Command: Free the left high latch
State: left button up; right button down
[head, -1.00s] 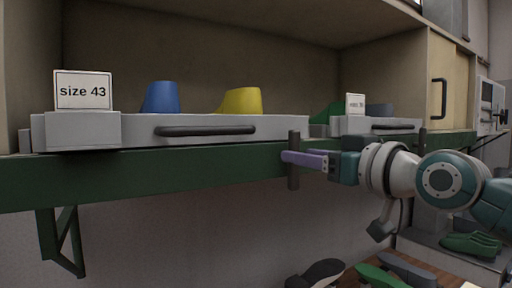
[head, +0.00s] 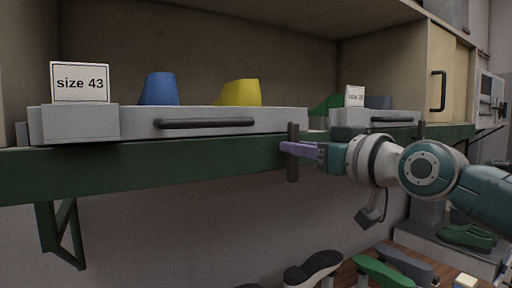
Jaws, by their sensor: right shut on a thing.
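The latch (head: 293,168) is a dark upright bar on the front of the green shelf beam (head: 150,172), by the right end of the left grey drawer tray (head: 80,124). My right gripper (head: 300,149) reaches in from the right, its purple fingers shut on the bar's middle. The bar stands upright, its top overlapping the right end of the tray's front in the head view. The fingers hide the part of the bar between them. My left gripper is not in view.
The tray has a black handle (head: 206,123), a "size 43" card (head: 80,82), a blue last (head: 159,89) and a yellow last (head: 240,93). A second tray (head: 385,117) is to the right. Several shoe lasts (head: 315,268) lie below. The space under the beam's middle is open.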

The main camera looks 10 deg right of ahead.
dwell(0.4)
jog(key=shift+m, duration=0.4)
jog(key=shift+w+d+f+m, duration=0.1)
jog(key=shift+d+f+m, duration=0.05)
jog(key=shift+m, duration=2.7)
jog(key=shift+w+d+f+m, duration=0.1)
jog(key=shift+d+f+m, duration=0.1)
jog(key=shift+m, duration=2.6)
jog(key=shift+d+f+m, duration=0.15)
jog(key=shift+m, duration=2.7)
jog(key=c, duration=0.7)
grip_release()
jog(key=shift+c, duration=0.2)
